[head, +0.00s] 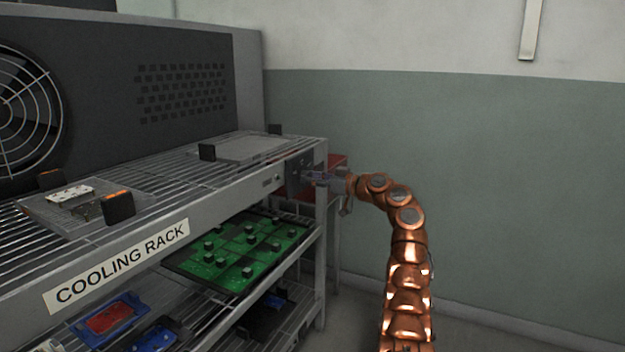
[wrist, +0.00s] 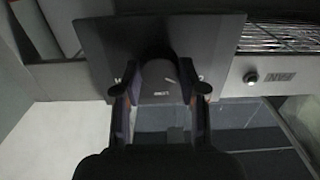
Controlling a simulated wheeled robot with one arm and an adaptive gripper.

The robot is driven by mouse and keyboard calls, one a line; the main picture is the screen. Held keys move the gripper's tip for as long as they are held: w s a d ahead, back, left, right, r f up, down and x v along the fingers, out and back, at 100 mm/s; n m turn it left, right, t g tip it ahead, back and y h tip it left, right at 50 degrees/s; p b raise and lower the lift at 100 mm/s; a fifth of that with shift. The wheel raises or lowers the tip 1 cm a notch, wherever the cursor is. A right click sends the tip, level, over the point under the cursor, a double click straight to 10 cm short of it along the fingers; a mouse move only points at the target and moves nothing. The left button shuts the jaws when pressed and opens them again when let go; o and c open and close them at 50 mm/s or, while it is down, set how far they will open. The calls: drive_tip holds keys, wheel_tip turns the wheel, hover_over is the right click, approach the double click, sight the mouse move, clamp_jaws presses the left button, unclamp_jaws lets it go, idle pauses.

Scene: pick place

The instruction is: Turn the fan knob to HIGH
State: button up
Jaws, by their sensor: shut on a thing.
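The fan knob (wrist: 157,72) is a dark round piece on a dark square panel (wrist: 215,45) in the wrist view. My gripper (wrist: 158,78) has a finger on each side of the knob and is shut on it. A small pale mark shows near the knob, and a small label is on the panel just below it, too blurred to read surely. In the head view my gripper (head: 322,176) is at the dark panel on the rack's right end. The knob itself is hard to make out there, so its setting cannot be told.
The cooling rack (head: 190,235) fills the left, with a fan unit (head: 190,45) behind its top shelf. A green circuit board (head: 235,262) lies on the shelf below. A small round button (wrist: 250,77) sits beside the panel. A red surface (head: 338,160) is behind the gripper.

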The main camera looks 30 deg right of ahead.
drive_tip(key=c, duration=0.3)
drive_tip(key=shift+c, duration=0.2)
drive_tip(key=shift+m, duration=0.3)
drive_tip(key=m+b, duration=0.3)
drive_tip(key=m, duration=0.2)
drive_tip(key=shift+f, duration=0.15)
drive_tip(key=m+b, duration=0.1)
drive_tip(key=m, duration=0.1)
drive_tip(key=shift+m, duration=0.4)
drive_tip(key=shift+r+m+p, duration=0.2)
drive_tip(key=shift+m+p, duration=7.5)
drive_tip(key=shift+p, duration=1.45)
